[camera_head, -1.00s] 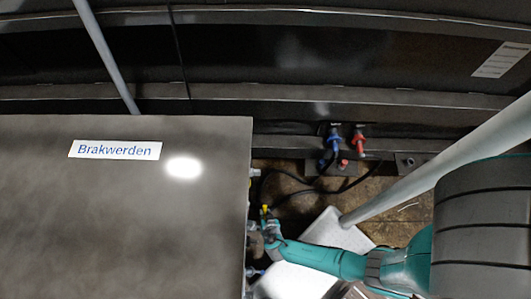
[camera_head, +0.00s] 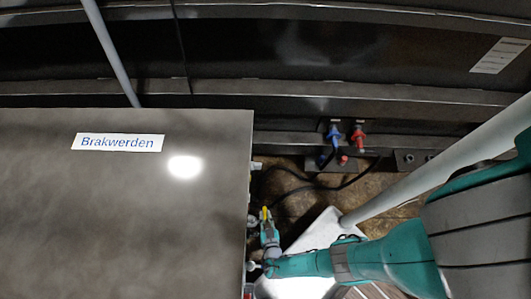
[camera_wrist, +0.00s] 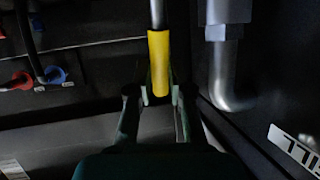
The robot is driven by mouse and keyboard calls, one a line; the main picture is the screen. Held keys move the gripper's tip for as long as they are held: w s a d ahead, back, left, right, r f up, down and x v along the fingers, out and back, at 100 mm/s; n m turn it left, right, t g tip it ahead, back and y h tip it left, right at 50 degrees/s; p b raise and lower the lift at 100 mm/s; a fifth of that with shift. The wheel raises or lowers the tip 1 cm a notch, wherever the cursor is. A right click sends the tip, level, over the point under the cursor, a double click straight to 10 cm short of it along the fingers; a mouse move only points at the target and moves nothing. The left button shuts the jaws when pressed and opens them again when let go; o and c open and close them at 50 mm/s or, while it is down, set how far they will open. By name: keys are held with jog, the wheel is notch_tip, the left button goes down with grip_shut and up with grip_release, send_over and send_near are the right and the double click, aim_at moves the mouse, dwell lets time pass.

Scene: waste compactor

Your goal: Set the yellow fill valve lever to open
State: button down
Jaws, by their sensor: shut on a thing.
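The yellow lever (camera_wrist: 158,62) is a yellow sleeve on a grey metal rod, upright in the wrist view. My gripper (camera_wrist: 160,98) is shut on its lower end, one finger on each side. In the head view, a small yellow piece of the lever (camera_head: 264,213) shows at the tip of my gripper (camera_head: 266,222), close beside the right side of the grey cabinet. The valve body is mostly hidden in the head view. The rod's upper end leaves the wrist picture at the top.
The grey cabinet (camera_head: 110,215) labelled "Brakwerden" fills the left. Blue (camera_head: 334,136) and red (camera_head: 359,139) connectors with black cables sit behind. A pale pole (camera_head: 420,175) stands at the right. In the wrist view, a bent metal pipe (camera_wrist: 222,65) runs close right of the lever.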

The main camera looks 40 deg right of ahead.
jog(key=shift+s+a, duration=0.2)
dwell(0.5)
jog(key=c, duration=1.1)
grip_release()
jog(key=shift+r, duration=0.1)
jog(key=shift+r, duration=4.9)
